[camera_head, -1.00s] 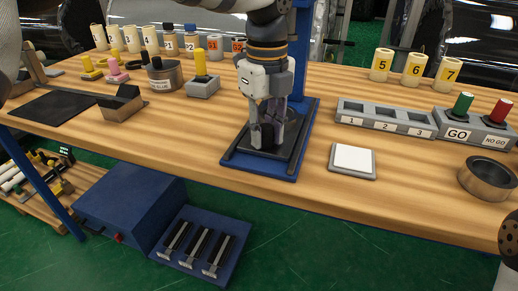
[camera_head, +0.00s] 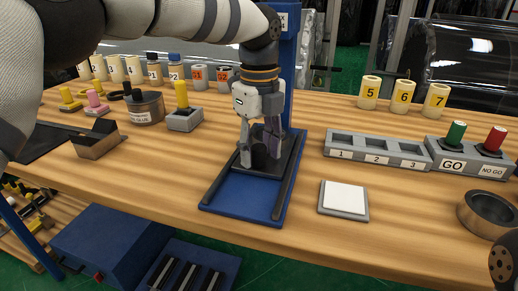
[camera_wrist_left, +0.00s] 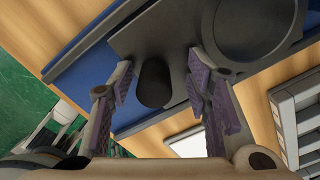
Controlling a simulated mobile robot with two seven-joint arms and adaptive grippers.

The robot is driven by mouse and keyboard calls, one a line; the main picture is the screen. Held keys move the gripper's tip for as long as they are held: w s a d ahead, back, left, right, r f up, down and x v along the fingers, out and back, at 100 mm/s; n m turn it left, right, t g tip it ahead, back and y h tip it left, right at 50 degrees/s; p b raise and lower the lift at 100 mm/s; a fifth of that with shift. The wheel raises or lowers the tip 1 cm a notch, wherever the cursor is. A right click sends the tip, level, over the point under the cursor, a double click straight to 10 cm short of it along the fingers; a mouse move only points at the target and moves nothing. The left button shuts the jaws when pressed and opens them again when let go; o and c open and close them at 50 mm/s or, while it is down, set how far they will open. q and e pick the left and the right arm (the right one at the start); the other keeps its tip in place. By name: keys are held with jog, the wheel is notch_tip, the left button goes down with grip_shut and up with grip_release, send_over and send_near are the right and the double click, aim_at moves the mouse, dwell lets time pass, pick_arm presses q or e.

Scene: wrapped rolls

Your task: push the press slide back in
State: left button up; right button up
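The press (camera_head: 288,60) is a blue column on a blue base (camera_head: 235,212) with two dark rails. Its dark slide plate (camera_head: 284,160) sits toward the back, under the column, leaving the front of the base bare. A black upright knob (camera_head: 259,157) stands at the slide's front; the wrist view shows it (camera_wrist_left: 153,84) beside a round dark disc (camera_wrist_left: 252,30). My left gripper (camera_head: 260,158) points down with a finger on each side of the knob. In the wrist view gaps show between the knob and both fingers (camera_wrist_left: 158,95).
Right of the press are a white pad (camera_head: 344,197), a numbered grey tray (camera_head: 379,163), the GO/NO GO block (camera_head: 466,168) and a metal ring (camera_head: 490,212). A glue pot (camera_head: 145,107) and a yellow-handled block (camera_head: 184,119) stand left. The table front is mostly clear.

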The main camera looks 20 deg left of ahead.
pick_arm(q)
notch_tip(320, 180, up, 12)
dwell(0.4)
jog(key=shift+s, duration=0.1)
